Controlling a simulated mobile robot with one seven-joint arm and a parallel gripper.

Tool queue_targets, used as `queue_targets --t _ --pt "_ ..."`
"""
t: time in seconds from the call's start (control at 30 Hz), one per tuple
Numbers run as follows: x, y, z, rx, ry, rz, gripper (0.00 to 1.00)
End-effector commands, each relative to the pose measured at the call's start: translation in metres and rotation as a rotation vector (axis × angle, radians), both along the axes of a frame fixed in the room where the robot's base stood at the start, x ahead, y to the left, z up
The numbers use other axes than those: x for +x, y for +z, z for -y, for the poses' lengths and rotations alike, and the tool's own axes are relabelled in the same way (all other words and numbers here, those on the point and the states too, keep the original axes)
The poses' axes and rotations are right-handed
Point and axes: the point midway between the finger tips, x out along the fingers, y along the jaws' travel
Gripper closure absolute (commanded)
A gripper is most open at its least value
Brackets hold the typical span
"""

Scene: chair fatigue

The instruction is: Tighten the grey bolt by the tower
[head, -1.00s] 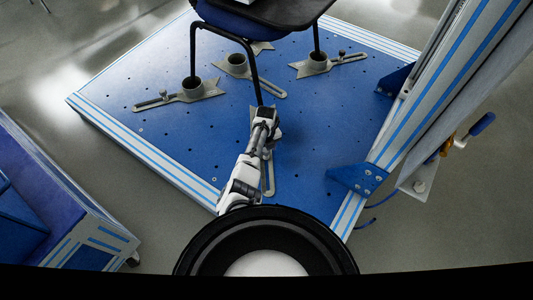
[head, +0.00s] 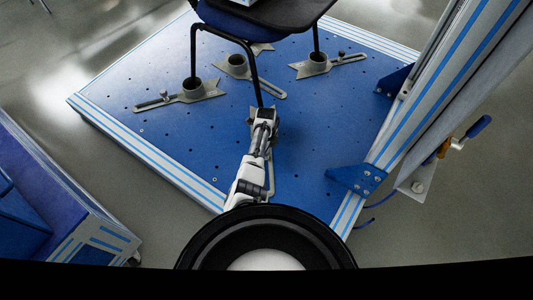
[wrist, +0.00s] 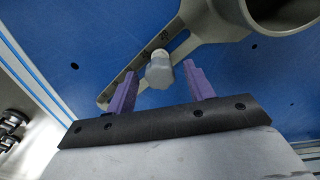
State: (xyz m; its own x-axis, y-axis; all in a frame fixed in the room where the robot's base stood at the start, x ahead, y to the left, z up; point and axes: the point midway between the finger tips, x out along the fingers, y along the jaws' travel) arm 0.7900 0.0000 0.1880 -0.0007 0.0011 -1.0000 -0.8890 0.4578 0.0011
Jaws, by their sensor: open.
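The grey bolt (wrist: 160,70) stands in the slot of a grey slotted bracket (wrist: 205,28) on the blue platform in the wrist view. My gripper (wrist: 158,85) is open, with one purple finger on each side of the bolt. The bolt appears between the fingertips; I cannot tell whether either finger touches it. In the head view my gripper (head: 264,115) is low over the platform at the foot of a chair leg, and it hides the bolt there. The tower (head: 435,85) rises at the right.
A chair (head: 262,18) stands on the blue platform (head: 150,125). More slotted brackets (head: 185,93) with cups lie around its legs. A blue tower foot plate (head: 357,179) is right of my arm. A blue cart (head: 60,205) stands at the left.

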Motion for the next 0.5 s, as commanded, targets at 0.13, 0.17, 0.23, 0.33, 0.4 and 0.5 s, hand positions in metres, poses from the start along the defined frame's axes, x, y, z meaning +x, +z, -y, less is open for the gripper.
queue_targets --t 0.13,0.17,0.23,0.33,0.4,0.5 --pt "-0.0003 -0.0003 0.0003 0.001 0.066 -0.001 0.47" --pt "-0.0002 -0.0004 0.0002 0.001 0.068 -0.001 0.47" --pt "-0.0002 -0.0004 0.0001 0.000 0.067 0.000 0.47" --pt "-0.0002 -0.0003 0.0001 0.000 0.067 0.000 0.47" --pt "-0.0002 0.0000 0.0004 0.000 0.093 0.000 0.47" --pt "-0.0004 0.0004 0.0007 -0.002 0.199 -0.001 0.47"
